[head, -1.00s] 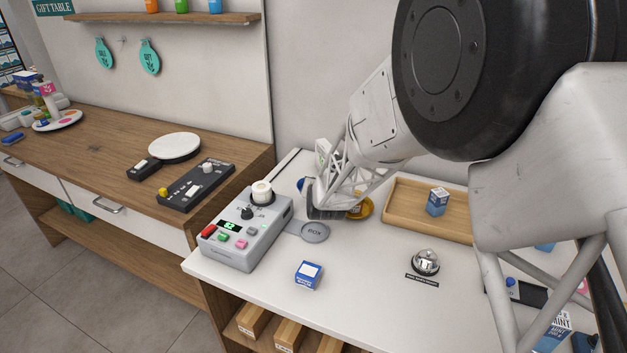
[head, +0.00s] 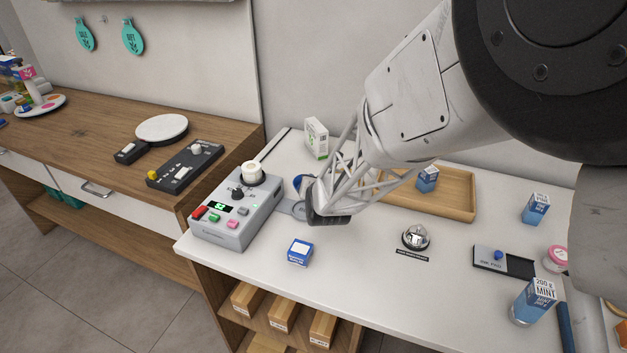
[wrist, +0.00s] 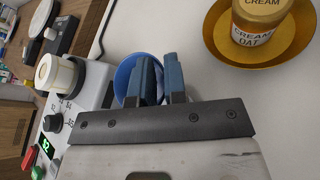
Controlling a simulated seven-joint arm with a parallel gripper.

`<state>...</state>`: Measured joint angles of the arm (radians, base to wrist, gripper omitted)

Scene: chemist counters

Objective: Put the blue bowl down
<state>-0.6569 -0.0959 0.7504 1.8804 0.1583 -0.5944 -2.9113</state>
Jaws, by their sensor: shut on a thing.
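The blue bowl (wrist: 121,80) shows in the wrist view, partly hidden behind my gripper's fingers. In the head view only a small blue part of the bowl (head: 299,183) shows, left of my gripper, beside the grey machine. My gripper (wrist: 158,72) is shut on the bowl, its two blue-grey fingers close together at the rim. In the head view my gripper (head: 328,215) is over the white counter, and its fingertips are hidden. I cannot tell whether the bowl touches the counter.
The grey machine (head: 235,217) with buttons stands left of the bowl. A gold dish (wrist: 216,42) holds a cream jar (wrist: 259,22) to the right in the wrist view. A wooden tray (head: 455,207), blue box (head: 300,252) and bell (head: 415,238) stand on the counter (head: 360,275).

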